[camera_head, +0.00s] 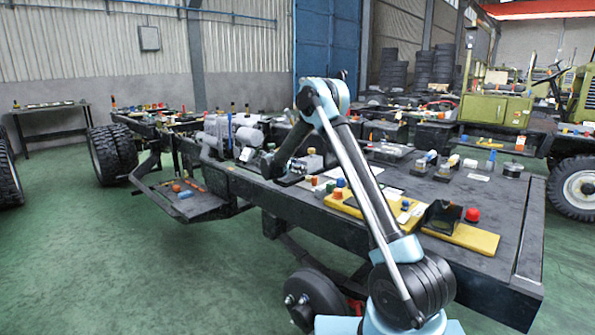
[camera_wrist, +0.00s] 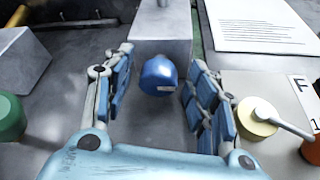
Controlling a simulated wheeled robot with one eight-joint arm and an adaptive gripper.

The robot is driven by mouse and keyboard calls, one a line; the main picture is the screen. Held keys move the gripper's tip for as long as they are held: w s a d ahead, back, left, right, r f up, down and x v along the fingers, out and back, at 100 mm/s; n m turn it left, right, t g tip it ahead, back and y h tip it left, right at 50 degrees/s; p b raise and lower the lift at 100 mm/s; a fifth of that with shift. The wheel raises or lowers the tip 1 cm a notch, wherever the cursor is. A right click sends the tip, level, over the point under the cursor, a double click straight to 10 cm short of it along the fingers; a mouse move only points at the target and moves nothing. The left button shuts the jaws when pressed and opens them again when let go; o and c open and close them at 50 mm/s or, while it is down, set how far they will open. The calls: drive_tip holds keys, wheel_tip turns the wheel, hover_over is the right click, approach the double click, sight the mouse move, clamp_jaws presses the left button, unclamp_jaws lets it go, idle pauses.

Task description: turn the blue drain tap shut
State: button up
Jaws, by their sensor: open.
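A blue rounded knob (camera_wrist: 158,76), which looks like the drain tap, sits at the front of a grey block (camera_wrist: 160,32) in the wrist view. A small pale mark shows on its lower front. My gripper (camera_wrist: 160,60) is open, with one blue-padded finger on each side of the knob. Gaps show between the knob and both fingers, though the right finger is closer. In the head view my arm reaches down to the dark chassis deck (camera_head: 470,225); the fingers and this knob are not clear there.
In the wrist view a green knob (camera_wrist: 10,118) is at the left, and a cream knob with a lever (camera_wrist: 257,117) stands right of my gripper. A printed sheet (camera_wrist: 262,25) lies at the upper right. Yellow boards (camera_head: 465,238) with coloured knobs lie on the deck in the head view.

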drive_tip(key=v, duration=1.2)
